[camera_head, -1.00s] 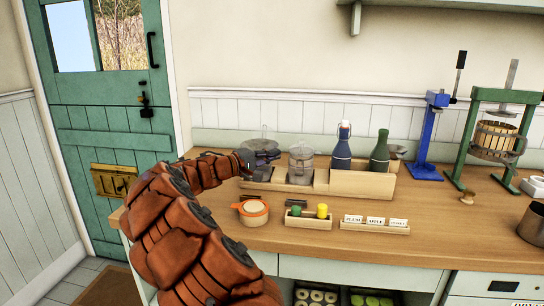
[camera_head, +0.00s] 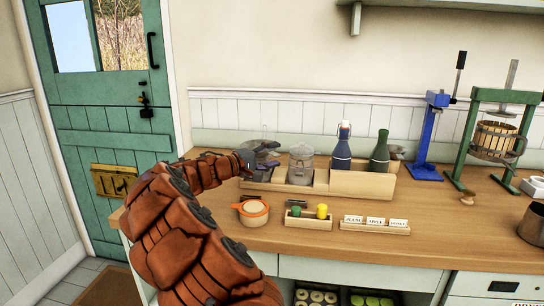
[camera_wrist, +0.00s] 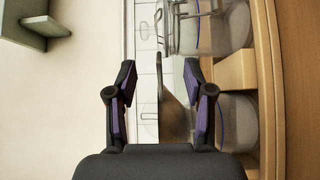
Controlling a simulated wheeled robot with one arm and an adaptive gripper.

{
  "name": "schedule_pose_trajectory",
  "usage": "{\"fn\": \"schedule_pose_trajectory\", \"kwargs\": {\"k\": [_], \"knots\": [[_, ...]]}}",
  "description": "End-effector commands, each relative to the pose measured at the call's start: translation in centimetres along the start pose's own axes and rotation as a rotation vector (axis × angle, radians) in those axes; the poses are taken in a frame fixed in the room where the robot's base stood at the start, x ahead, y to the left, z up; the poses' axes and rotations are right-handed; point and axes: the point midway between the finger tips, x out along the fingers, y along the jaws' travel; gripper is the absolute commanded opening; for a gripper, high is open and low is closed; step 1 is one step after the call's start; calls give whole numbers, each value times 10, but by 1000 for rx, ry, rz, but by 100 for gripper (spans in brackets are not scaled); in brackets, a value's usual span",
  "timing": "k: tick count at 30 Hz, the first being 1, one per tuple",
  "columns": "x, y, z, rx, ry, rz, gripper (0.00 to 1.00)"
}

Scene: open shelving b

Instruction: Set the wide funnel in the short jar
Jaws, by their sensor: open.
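My gripper (camera_head: 266,156) is open at the left end of the wooden rack, in front of the left glass jar. The fingers also show apart in the wrist view (camera_wrist: 158,82). In that sideways view the left jar (camera_wrist: 235,122), the shorter one, lies at the lower right beyond the fingers. The taller glass jar (camera_head: 301,165) stands beside it and shows at the wrist view's top (camera_wrist: 225,28). A thin grey edge (camera_wrist: 158,75) lies between the fingers; I cannot tell whether it is the wide funnel's rim. Seating in the jar is hidden.
The wooden rack (camera_head: 362,184) also holds a blue bottle (camera_head: 342,150) and a green bottle (camera_head: 380,153). A grey funnel-like piece (camera_head: 398,151) shows behind the green bottle. An orange-rimmed strainer (camera_head: 254,209) and a small tray (camera_head: 308,222) stand in front.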

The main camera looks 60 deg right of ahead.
Motion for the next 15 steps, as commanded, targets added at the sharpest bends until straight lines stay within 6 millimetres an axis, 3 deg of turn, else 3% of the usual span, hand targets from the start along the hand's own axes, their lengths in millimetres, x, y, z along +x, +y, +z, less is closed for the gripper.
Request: {"fn": "schedule_pose_trajectory", "kwargs": {"k": [8,15], "knots": [[-14,0,-1,1,2,0,52],[-58,0,-2,1,5,1,52]]}}
